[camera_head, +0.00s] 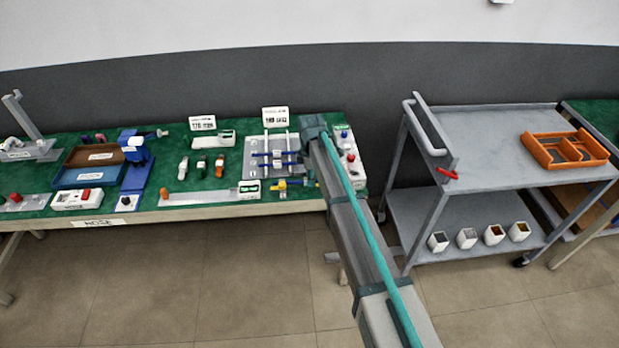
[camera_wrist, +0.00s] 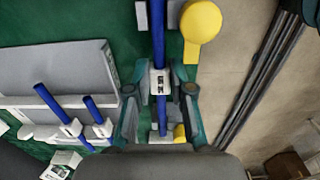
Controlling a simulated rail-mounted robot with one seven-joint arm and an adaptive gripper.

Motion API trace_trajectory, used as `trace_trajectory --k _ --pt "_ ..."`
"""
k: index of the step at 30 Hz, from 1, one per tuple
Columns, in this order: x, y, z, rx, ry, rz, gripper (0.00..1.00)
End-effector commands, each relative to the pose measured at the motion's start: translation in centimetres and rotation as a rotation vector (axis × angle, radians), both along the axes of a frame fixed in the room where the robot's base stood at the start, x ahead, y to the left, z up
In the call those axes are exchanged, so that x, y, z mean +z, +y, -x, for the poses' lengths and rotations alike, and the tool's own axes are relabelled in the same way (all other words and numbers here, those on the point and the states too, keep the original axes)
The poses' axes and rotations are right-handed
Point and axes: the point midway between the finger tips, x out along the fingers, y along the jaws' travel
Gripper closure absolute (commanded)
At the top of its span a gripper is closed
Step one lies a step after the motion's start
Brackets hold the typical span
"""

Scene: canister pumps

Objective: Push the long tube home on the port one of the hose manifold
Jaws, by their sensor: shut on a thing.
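In the wrist view, a blue tube (camera_wrist: 158,35) runs down the middle of the picture, with a white labelled collar (camera_wrist: 160,82) around it. My gripper (camera_wrist: 160,90) has a finger at each side of this collar and is shut on the tube. The tube's lower end is near a white fitting (camera_wrist: 160,138) with a yellow part (camera_wrist: 180,133) beside it. I cannot tell how deep it sits, or which port this is. A yellow round-headed part (camera_wrist: 201,20) lies to its right. In the head view, my arm hides most of the gripper area.
Two other blue tubes (camera_wrist: 52,103) (camera_wrist: 92,108) with white tags lie left of my gripper. The green bench (camera_head: 225,145) also holds a blue tray (camera_head: 88,176) and several small fittings. A grey cart (camera_head: 490,125) with an orange tray (camera_head: 565,147) stands right.

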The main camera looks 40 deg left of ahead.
Motion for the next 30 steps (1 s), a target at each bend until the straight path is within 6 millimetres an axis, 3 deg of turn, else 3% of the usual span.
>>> trace_trajectory --k 30 --pt "-0.01 -0.57 -0.52 -0.001 -0.002 0.002 1.0"
